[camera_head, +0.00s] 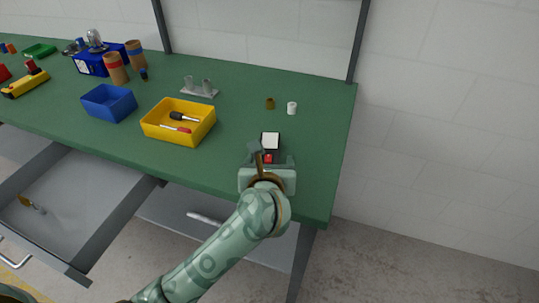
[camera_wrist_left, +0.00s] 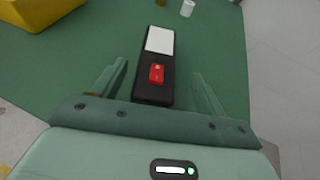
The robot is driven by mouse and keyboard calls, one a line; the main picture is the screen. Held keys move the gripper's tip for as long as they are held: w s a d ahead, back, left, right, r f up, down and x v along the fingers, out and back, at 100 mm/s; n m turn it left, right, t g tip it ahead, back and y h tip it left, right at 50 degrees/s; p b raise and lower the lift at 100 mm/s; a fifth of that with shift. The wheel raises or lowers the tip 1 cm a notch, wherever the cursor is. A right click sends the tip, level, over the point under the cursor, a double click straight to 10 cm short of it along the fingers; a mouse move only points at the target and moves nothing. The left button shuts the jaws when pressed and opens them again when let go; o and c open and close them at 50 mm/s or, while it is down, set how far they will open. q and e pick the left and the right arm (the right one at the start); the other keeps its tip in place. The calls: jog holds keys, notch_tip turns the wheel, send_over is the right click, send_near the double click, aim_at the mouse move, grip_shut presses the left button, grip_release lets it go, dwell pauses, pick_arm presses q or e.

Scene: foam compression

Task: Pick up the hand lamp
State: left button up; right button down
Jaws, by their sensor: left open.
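The hand lamp (camera_head: 270,141) is a black bar with a white panel at its far end and a red button. It lies on the green table near the front right edge. In the left wrist view the lamp (camera_wrist_left: 157,67) lies lengthwise between the two fingers. My left gripper (camera_head: 268,157) is open at the lamp's near end, with its fingers (camera_wrist_left: 160,80) on either side of the lamp and a gap on each side. In the head view the gripper hides the lamp's near end. My right gripper is in neither view.
A yellow bin (camera_head: 150,132) with screwdrivers stands left of the lamp. A small white cylinder (camera_head: 292,108) and a brass-coloured piece (camera_head: 270,103) stand behind it. A blue bin (camera_head: 109,103) is farther left. The table (camera_head: 318,160) is clear right of the lamp.

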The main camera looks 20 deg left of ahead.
aim_at(269, 154)
pick_arm(q)
jog(key=b+x, duration=0.1)
jog(key=x, duration=0.3)
jog(key=shift+w+a+f, duration=0.15)
jog(key=shift+a+f, duration=0.1)
jog(key=shift+f, duration=0.05)
jog(key=shift+r, duration=0.1)
jog(key=c, duration=1.2)
